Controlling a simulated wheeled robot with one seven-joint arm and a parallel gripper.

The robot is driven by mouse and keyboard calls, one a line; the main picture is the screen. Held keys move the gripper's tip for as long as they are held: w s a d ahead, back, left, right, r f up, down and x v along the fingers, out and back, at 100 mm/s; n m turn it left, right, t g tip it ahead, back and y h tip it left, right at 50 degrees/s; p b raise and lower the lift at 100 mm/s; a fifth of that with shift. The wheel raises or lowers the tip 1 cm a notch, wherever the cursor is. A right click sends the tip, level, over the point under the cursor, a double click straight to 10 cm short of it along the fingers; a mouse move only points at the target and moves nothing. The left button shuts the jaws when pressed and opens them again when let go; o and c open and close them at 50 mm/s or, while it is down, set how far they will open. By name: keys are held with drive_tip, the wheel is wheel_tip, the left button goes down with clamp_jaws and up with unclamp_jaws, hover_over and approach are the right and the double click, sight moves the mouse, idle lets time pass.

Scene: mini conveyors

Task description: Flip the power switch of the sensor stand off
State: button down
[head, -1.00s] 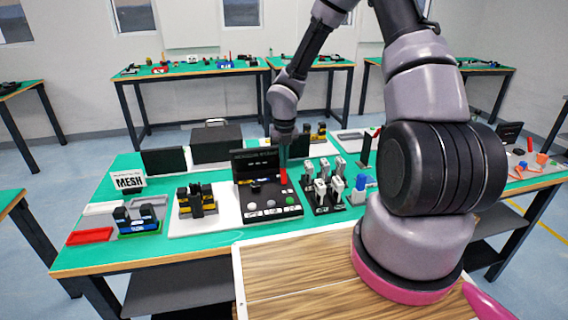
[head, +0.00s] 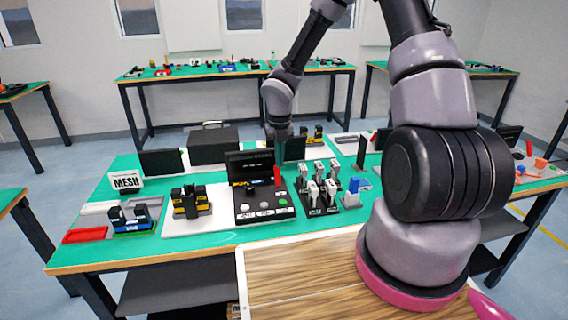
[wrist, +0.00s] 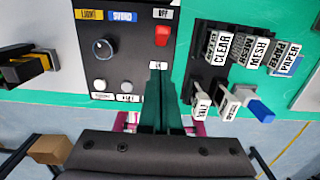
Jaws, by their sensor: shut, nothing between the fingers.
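The sensor stand is a black console (head: 243,215) with an upright screen, on the green table. Its red power switch (head: 277,174) stands at the right side of the panel. In the wrist view the red switch (wrist: 162,36) lies between an OFF label (wrist: 163,13) above and an ON label at the fingertips. My gripper (wrist: 158,75) is shut and empty, its dark fingertips just below the red switch in the picture, over the ON label. I cannot tell whether they touch the panel. In the head view my gripper (head: 279,150) is over the console, partly lost against the dark screen.
A round knob (wrist: 103,48) and pale buttons share the panel. Right of it stands a rack of labelled white-topped pieces (head: 318,190). Left is a white tray with a black and yellow fixture (head: 186,203). A blue piece (head: 353,185) stands further right.

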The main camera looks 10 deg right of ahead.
drive_tip(key=w+r, duration=0.5)
drive_tip(key=r, duration=0.1)
drive_tip(key=shift+w+r, duration=0.25)
drive_tip(key=shift+w, duration=0.05)
